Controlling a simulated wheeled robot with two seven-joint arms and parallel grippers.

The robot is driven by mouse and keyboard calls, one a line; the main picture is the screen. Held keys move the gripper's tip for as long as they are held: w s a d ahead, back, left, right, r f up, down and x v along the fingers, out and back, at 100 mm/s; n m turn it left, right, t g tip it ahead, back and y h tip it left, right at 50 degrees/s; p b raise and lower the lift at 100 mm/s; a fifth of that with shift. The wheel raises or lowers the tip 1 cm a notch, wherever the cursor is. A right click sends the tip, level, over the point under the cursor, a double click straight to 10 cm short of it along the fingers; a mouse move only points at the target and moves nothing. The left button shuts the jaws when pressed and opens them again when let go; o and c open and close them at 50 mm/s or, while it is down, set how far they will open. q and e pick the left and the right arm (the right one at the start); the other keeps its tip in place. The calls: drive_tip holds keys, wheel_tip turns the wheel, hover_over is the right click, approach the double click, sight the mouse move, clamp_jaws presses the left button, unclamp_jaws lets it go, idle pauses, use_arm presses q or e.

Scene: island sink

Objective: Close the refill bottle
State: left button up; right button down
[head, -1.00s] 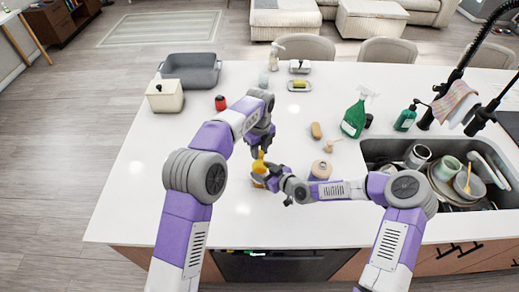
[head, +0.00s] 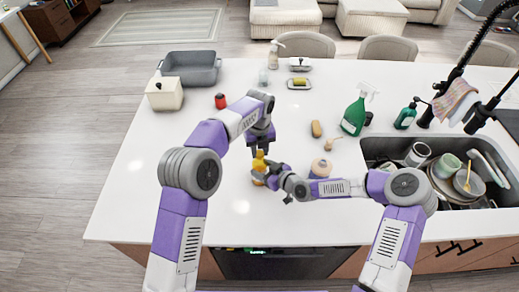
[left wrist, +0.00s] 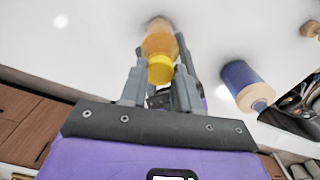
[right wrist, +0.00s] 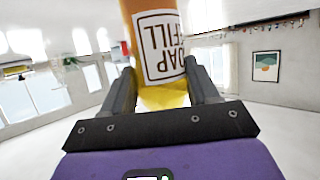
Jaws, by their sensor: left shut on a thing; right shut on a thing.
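The refill bottle (head: 258,177) is amber-yellow and stands upright near the counter's middle front. Its yellow cap (left wrist: 160,70) sits at the bottle's top; I cannot tell how tightly it is seated. My left gripper (head: 261,150) comes down from above and is shut on the cap, with a finger on each side in the left wrist view (left wrist: 159,62). My right gripper (head: 266,180) reaches in from the right and is shut on the bottle's body. The right wrist view shows the bottle's white label (right wrist: 160,45) between its fingers (right wrist: 162,75).
The sink (head: 374,147) with dishes is at right. The counter's left front is clear.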

use_arm(q)
drive_tip(key=m, duration=0.8)
drive_tip(key=o, duration=1)
drive_tip(key=shift+r, duration=2.25)
drive_tip(key=shift+c, duration=0.4)
